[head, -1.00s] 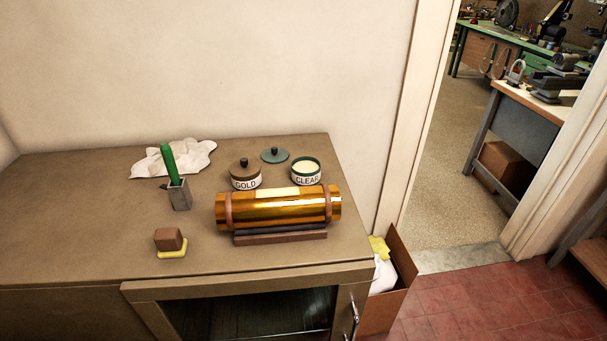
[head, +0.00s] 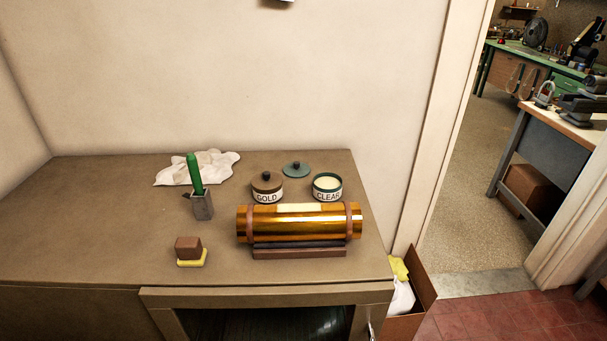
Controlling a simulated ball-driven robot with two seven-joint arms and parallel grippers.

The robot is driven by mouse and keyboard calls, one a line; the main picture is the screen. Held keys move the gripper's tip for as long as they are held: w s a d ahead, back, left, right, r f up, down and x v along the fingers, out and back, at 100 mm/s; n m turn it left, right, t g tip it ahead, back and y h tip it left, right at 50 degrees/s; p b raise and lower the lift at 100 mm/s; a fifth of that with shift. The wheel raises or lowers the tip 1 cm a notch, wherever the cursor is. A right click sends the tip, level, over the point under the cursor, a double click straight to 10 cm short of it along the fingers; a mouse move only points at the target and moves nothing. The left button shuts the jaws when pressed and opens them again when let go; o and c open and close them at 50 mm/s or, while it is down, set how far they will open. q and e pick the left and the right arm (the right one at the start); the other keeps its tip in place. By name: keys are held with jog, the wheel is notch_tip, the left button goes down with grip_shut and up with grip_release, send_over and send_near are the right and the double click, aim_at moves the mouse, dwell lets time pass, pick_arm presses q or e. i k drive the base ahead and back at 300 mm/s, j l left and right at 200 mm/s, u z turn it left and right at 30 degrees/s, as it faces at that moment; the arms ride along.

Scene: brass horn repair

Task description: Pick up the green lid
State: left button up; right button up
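The green lid (head: 295,170) is a flat, dull blue-green disc with a dark knob. It lies on the tabletop behind and between the two tins. The open tin marked CLEAR (head: 327,188) has a green rim and pale contents, and stands to the right of the lid. The tin marked GOLD (head: 267,188) has a brown lid with a knob on it and stands to the left. Neither of my grippers is in view.
A shiny brass tube (head: 300,222) on a wooden cradle lies in front of the tins. A green-handled tool stands in a grey holder (head: 203,207) by a white cloth (head: 217,165). A brown block (head: 188,248) sits on a yellow pad. An open cardboard box (head: 418,290) stands right of the table (head: 95,220).

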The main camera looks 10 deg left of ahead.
aim_at(297, 169)
jog(key=i+l, duration=0.15)
jog(key=l, duration=0.15)
jog(key=i+l+u, duration=0.15)
jog(key=i+l, duration=0.15)
jog(key=l, duration=0.35)
jog(key=i+l+u, duration=0.15)
jog(key=i+l, duration=0.15)
jog(key=l, duration=0.35)
jog(key=i+l+u, duration=0.15)
jog(key=l, duration=0.2)
